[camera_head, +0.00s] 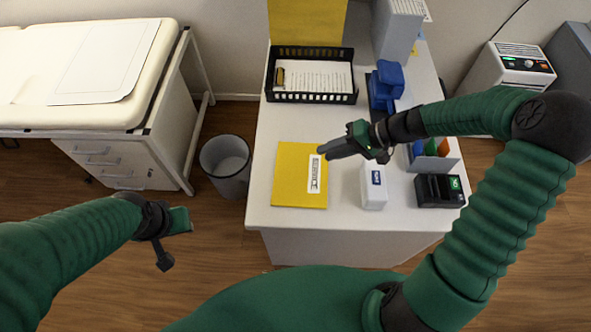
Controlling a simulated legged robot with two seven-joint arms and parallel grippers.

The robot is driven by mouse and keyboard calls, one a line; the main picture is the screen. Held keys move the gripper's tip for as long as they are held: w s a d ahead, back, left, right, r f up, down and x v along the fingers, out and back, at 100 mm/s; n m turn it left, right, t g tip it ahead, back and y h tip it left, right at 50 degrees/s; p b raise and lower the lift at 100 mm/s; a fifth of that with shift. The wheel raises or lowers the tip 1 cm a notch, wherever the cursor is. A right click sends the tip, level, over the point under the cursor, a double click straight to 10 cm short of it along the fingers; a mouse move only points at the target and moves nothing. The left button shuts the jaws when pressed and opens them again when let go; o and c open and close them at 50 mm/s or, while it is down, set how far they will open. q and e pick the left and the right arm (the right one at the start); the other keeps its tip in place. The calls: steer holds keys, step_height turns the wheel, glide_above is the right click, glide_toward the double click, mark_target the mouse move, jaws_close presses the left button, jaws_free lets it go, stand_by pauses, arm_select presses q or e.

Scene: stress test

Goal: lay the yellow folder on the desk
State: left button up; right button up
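A yellow folder (289,178) with a white printed label lies flat on the left front part of the white desk (262,216). My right gripper (322,151) reaches in from the right, and its fingertips overlap the folder's upper right edge in the view. The fingers line up with each other, so I cannot tell whether they are open, shut or touching the folder. My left gripper (172,240) is apart from the desk, over the floor to its left. Its fingers are spread and nothing is between them.
A black tray (312,98) with papers sits behind the folder. A white box (373,187), a blue stapler-like object (386,84) and a black device (440,191) stand to the right. A grey bin (226,163) stands left of the desk. Another yellow panel (306,22) is at the back.

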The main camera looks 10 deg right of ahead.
arm_select(q)
steer(key=shift+r, duration=0.3)
arm_select(e)
steer(key=shift+s+d+r, duration=0.1)
steer(key=shift+d+r, duration=0.1)
steer(key=shift+d, duration=0.15)
steer(key=shift+r, duration=0.1)
